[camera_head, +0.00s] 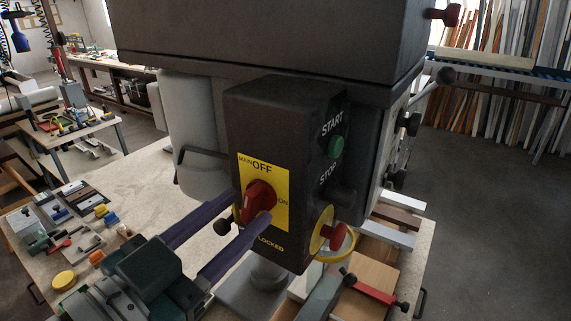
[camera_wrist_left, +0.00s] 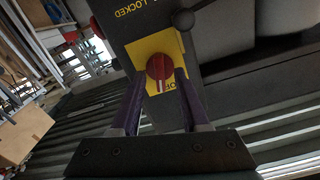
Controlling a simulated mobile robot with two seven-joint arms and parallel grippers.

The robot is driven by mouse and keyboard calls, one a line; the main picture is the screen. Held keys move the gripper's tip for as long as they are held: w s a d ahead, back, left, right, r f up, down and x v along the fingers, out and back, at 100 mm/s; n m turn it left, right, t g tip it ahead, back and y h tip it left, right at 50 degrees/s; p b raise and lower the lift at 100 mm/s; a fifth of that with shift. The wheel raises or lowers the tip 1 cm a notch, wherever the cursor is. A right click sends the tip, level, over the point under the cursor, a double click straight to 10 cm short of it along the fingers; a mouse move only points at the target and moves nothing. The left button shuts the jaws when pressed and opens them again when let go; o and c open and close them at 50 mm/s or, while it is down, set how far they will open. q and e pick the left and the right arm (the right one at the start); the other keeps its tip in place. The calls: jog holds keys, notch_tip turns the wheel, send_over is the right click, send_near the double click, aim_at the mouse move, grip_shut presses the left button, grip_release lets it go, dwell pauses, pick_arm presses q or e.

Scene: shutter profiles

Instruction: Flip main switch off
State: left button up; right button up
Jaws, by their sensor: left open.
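The main switch is a red rotary knob (camera_head: 260,199) on a yellow plate (camera_head: 282,183) marked OFF, ON and LOCKED, on the front of a dark control box (camera_head: 285,110). In the left wrist view the knob (camera_wrist_left: 159,66) has a pale line on it, but I cannot tell surely which mark it points at. My left gripper (camera_head: 252,204) is open, with one purple finger on each side of the knob. The fingertips (camera_wrist_left: 160,77) are close to it; contact is not clear. The fingers hide part of the plate. My right gripper is not in view.
A red button on a yellow ring (camera_head: 322,231) sits close at the lower right. The workbench (camera_head: 150,185) below holds small tools and a yellow disc (camera_head: 64,280).

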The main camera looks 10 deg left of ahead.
pick_arm(q)
jog(key=shift+w+d, duration=0.15)
jog(key=shift+w, duration=0.1)
grip_shut()
dwell(0.5)
